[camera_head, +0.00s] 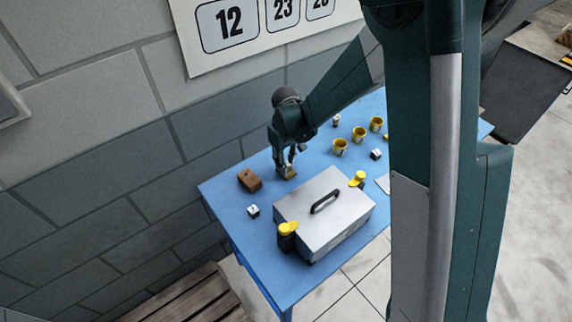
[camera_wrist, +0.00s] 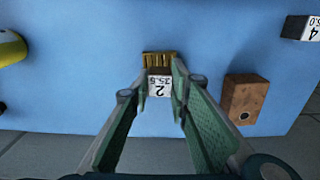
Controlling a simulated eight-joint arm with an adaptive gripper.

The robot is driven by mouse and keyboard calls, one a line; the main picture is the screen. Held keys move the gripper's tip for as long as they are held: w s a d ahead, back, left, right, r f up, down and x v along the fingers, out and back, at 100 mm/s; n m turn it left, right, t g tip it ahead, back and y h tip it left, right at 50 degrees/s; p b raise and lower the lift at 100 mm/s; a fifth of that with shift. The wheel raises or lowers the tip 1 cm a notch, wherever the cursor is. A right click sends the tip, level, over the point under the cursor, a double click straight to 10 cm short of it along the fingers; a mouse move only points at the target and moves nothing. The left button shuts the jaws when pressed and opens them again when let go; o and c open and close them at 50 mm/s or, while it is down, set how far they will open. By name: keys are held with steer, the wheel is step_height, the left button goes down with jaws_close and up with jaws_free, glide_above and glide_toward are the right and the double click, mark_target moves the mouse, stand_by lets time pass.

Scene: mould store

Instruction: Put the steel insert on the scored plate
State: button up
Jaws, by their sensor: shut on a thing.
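My gripper (camera_head: 289,166) is low over the far left part of the blue table (camera_head: 222,192). It is shut on a small block with a white face marked 2 and 35.5 (camera_wrist: 159,86). A brass-coloured ribbed piece (camera_wrist: 159,59) shows against the block's far side; I cannot tell whether they are one piece or whether they touch the table. I cannot tell by its look whether the held block is steel. A pale flat plate (camera_head: 383,184) lies right of the grey box, partly hidden by my arm; no scoring can be made out on it.
A grey box with a black handle (camera_head: 330,226) stands in front, with yellow-topped dark things (camera_head: 288,235) beside it. A brown block (camera_head: 249,180) lies left of my gripper. Small numbered blocks (camera_head: 253,211) and yellow cups (camera_head: 340,148) stand about. A wall is behind.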

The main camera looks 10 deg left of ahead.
steer(key=o, duration=1)
steer(key=shift+r, duration=0.15)
steer(key=shift+r+p, duration=0.85)
steer(key=shift+r, duration=5.1)
